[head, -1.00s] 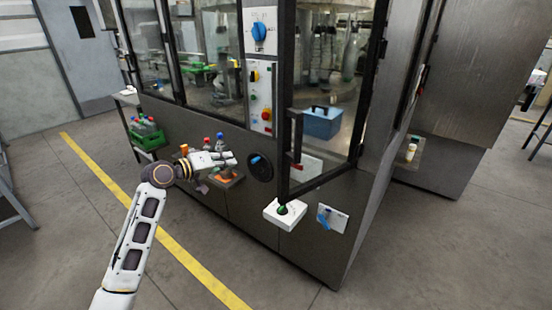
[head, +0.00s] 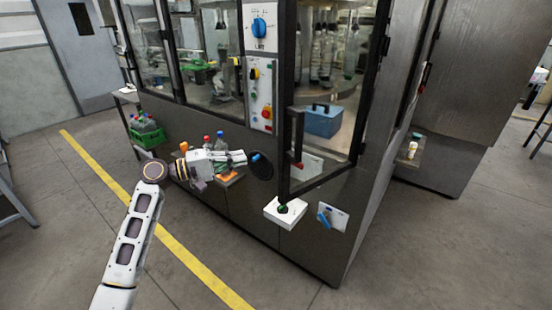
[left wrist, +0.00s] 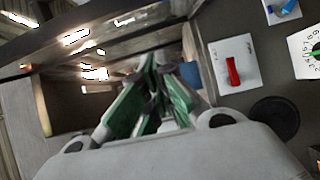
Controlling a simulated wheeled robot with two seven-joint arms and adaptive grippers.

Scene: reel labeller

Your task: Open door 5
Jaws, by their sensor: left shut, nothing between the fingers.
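A glazed, black-framed door with a vertical dark handle (head: 297,138) is at the machine's near corner in the head view. No door number is legible, so I cannot tell which door is 5. In the left wrist view my left gripper (left wrist: 150,70) shows green-padded fingers together at the tips. My right gripper is out of view.
A control panel (head: 260,95) with a blue rotary switch (head: 259,27) is above the gripper. Bottles stand behind my gripper. Open floor lies left, with a yellow line (head: 190,260).

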